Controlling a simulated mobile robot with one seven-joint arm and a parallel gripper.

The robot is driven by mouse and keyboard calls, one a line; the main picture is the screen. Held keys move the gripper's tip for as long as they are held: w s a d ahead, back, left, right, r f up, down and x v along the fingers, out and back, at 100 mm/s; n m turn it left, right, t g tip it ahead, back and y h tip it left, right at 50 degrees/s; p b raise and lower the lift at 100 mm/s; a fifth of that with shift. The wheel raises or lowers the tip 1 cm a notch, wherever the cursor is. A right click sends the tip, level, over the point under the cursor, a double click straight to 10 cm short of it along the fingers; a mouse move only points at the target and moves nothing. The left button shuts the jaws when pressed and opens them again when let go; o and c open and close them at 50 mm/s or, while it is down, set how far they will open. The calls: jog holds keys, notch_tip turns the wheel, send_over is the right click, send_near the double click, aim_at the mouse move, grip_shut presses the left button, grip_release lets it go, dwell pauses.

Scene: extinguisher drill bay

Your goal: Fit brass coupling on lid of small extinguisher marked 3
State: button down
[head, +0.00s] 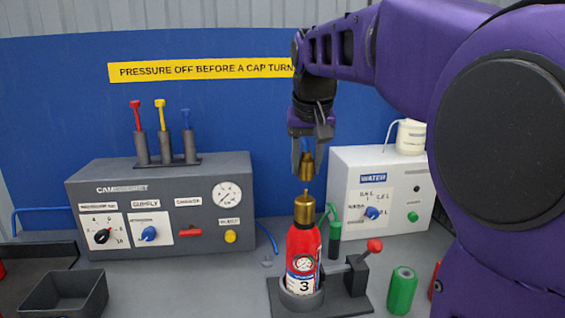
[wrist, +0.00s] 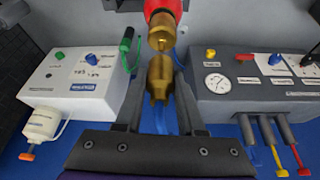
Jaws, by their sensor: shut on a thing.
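A small red extinguisher (head: 303,245) marked 3 stands upright in a dark holder (head: 300,295) on the bench. Its brass lid (head: 304,209) has a narrow tip on top. My gripper (head: 306,158) points down above it, shut on a brass coupling (head: 307,168) with a blue part on its upper end. The coupling hangs roughly in line over the lid tip, with a small gap between them. In the wrist view the coupling (wrist: 160,76) sits between my fingers, with the brass lid (wrist: 162,32) just beyond it, apart.
A red-knobbed lever (head: 374,246) stands right of the extinguisher, and a green cylinder (head: 402,291) farther right. A green nozzle (head: 335,235) is close behind. A grey control box (head: 160,215) stands back left, a white WATER box (head: 385,190) back right. An empty dark tray (head: 65,292) is front left.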

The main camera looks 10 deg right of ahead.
aim_at(306, 175)
jog(key=shift+f+b, duration=1.75)
jog(key=shift+f, duration=0.4)
jog(key=shift+c, duration=2.2)
grip_release()
